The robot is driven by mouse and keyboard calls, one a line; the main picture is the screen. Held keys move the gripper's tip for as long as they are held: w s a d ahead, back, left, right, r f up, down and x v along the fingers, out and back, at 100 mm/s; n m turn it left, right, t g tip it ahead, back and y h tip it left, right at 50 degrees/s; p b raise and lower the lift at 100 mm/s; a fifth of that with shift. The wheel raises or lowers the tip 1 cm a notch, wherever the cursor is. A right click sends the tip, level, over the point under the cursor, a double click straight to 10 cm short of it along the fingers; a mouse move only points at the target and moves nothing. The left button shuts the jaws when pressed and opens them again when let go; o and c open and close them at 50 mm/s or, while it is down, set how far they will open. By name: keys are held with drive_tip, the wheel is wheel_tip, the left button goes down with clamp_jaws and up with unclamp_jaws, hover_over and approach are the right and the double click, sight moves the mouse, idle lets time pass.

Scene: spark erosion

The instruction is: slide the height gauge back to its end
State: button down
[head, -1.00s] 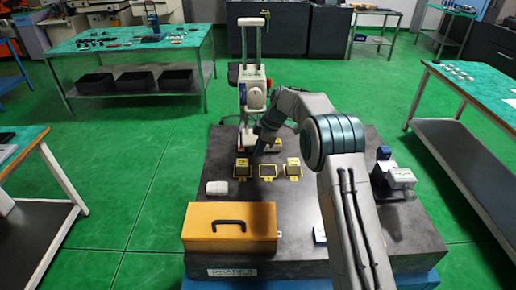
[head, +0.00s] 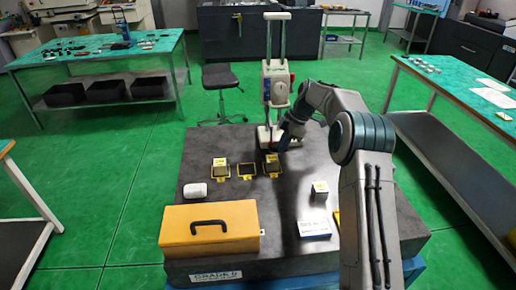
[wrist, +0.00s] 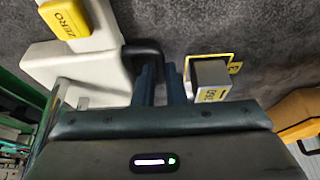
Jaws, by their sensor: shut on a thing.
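The height gauge (head: 277,88) stands upright near the back edge of the dark surface plate, with two tall posts and a pale base. My gripper (head: 284,143) is low at the front right of that base. In the wrist view, my gripper (wrist: 161,82) is shut on a dark handle that sticks out of the pale gauge base (wrist: 90,75). A yellow ZERO block (wrist: 67,18) sits on or against the base. The far part of the gauge is out of the wrist view.
Several yellow-framed spots lie in front of the gauge; the left (head: 221,170) and right (head: 272,166) hold blocks, the middle (head: 247,171) is empty. A block (wrist: 209,75) stands just right of my fingers. An orange case (head: 210,230) and white roll (head: 195,190) lie nearer.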

drive_tip(key=d, duration=0.3)
drive_tip(key=w+d, duration=0.1)
drive_tip(key=d, duration=0.2)
drive_tip(key=d+p, duration=0.1)
drive_tip(key=d, duration=0.1)
drive_tip(key=shift+w+d, duration=0.25)
drive_tip(key=shift+d, duration=0.15)
drive_tip(key=c, duration=1.5)
unclamp_jaws()
drive_tip(key=shift+d, duration=0.1)
drive_tip(key=shift+r, duration=0.1)
drive_tip(key=shift+w+r, duration=0.1)
drive_tip(key=shift+r, duration=0.2)
drive_tip(key=s+p+v, duration=0.1)
drive_tip(key=p+v, duration=0.1)
drive_tip(key=v, duration=1.1)
drive_tip(key=shift+w, duration=0.4)
